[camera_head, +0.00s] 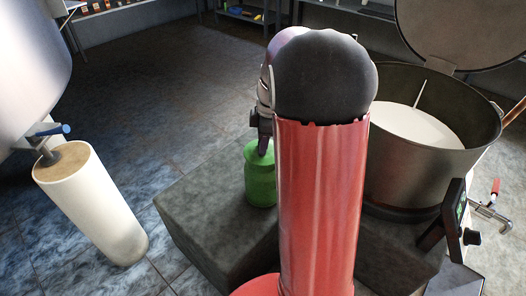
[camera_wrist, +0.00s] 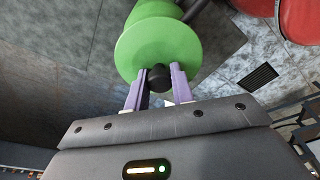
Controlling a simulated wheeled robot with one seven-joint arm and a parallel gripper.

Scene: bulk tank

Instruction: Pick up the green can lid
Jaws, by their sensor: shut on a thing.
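The green can (camera_head: 261,186) stands upright on a dark stone block, partly hidden behind my red column in the head view. Its green lid (camera_wrist: 140,48) shows as a round disc with a black knob (camera_wrist: 160,80) in the wrist view. The can's green side (camera_wrist: 150,10) shows beyond the disc. My gripper (camera_wrist: 160,71) is shut on the lid's knob, one purple finger on each side. In the head view my gripper (camera_head: 263,146) points down at the can's top. I cannot tell whether the lid is apart from the can.
An open metal tank (camera_head: 420,165) with white liquid stands right, its big round cover (camera_head: 460,30) raised. The dark stone block (camera_head: 205,225) carries the can. A white cylinder (camera_head: 95,210) stands at the left. The tiled floor behind is clear.

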